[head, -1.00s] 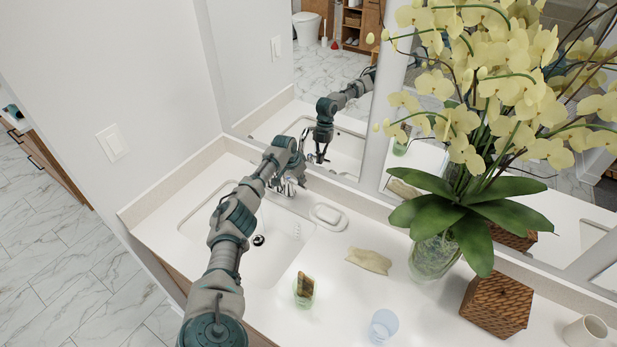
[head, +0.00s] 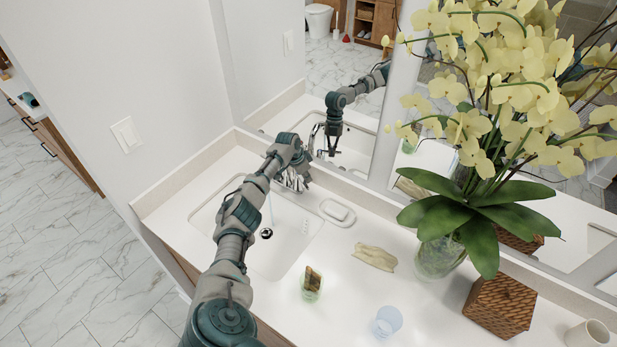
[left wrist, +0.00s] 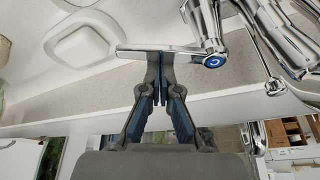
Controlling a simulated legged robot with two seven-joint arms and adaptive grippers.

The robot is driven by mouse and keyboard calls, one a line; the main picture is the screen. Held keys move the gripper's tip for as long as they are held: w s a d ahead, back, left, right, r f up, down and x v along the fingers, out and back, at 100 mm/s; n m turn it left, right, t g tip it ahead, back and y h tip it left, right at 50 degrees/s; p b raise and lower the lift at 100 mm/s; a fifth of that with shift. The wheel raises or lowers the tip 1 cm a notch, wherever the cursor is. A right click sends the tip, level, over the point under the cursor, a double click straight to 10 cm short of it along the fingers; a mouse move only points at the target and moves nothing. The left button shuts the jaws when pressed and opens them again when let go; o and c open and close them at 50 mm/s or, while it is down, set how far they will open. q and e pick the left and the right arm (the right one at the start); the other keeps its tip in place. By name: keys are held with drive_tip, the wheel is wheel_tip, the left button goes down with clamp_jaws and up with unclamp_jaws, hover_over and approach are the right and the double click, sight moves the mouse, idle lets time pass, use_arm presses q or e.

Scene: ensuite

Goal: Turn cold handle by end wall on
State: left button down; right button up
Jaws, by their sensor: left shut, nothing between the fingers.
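The chrome cold handle, with a blue dot on its hub (left wrist: 215,61), has its lever lying crosswise in the left wrist view. My left gripper (left wrist: 158,75) is shut and empty; its fingertips are at the lever, seemingly against it, though exact contact is unclear. In the head view, the gripper (head: 299,182) is at the chrome tap behind the sink, partly hidden by my arm. The sink (head: 285,250) is white with a dark drain. A thin pale-blue streak, like running water, shows above the drain. My right gripper is not in view.
A soap dish (head: 338,212) stands right of the tap. The mirror is close behind the tap.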

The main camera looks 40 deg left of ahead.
use_arm(q)
drive_tip(key=v, duration=1.1)
drive_tip(key=shift+s+a, duration=0.2)
drive_tip(key=shift+a, duration=0.25)
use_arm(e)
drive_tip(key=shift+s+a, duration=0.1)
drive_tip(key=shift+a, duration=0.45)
